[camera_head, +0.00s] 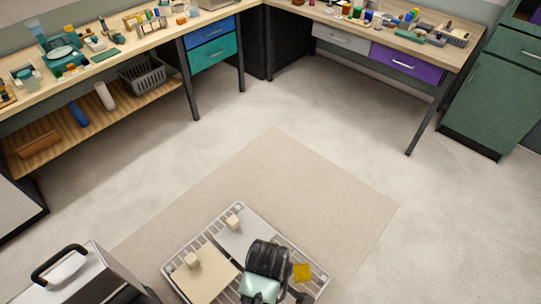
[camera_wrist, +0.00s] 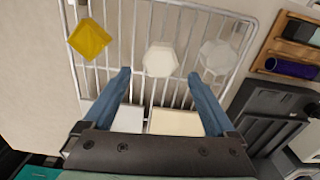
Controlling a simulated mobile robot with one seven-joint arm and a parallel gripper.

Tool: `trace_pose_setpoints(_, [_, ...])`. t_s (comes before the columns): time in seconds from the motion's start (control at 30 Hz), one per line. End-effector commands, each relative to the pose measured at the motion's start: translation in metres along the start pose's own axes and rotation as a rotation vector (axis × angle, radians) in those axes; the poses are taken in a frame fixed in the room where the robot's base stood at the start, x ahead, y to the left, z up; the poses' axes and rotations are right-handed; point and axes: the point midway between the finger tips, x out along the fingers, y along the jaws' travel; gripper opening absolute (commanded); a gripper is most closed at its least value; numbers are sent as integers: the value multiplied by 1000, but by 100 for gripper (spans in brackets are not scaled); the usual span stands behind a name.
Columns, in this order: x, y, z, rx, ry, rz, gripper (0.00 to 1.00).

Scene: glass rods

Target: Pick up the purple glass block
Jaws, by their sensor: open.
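A dark purple, rounded piece (camera_wrist: 290,68) lies in a wooden tray at the right of the wrist view. It is the only small purple thing I can make out, and I cannot tell whether it is the glass block. My gripper (camera_wrist: 158,74) is open and empty, its two blue fingers apart above a white wire rack (camera_head: 193,240). A whitish many-sided piece (camera_wrist: 159,60) shows between and just beyond the fingertips. A yellow block (camera_wrist: 89,39) is left of the fingers, and also shows in the head view (camera_head: 302,272). A clear many-sided piece (camera_wrist: 217,56) is to the right.
The rack also carries a white panel (camera_head: 240,244) and a cream panel (camera_head: 205,275), each with a small knob. The wooden tray (camera_wrist: 270,52) also holds a dark piece. Cluttered benches (camera_head: 130,50) line the walls. The floor (camera_head: 330,130) between is clear.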

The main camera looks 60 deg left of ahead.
Motion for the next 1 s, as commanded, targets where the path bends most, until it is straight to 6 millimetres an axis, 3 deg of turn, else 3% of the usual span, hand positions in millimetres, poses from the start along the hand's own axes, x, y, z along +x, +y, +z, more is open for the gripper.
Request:
trace_pose_setpoints(0.43, [48, -1, 6, 1, 0, -2, 91])
trace_pose_setpoints(0.73, [52, -1, 6, 1, 0, 1, 91])
trace_pose_setpoints(1.0, [52, -1, 6, 1, 0, 1, 44])
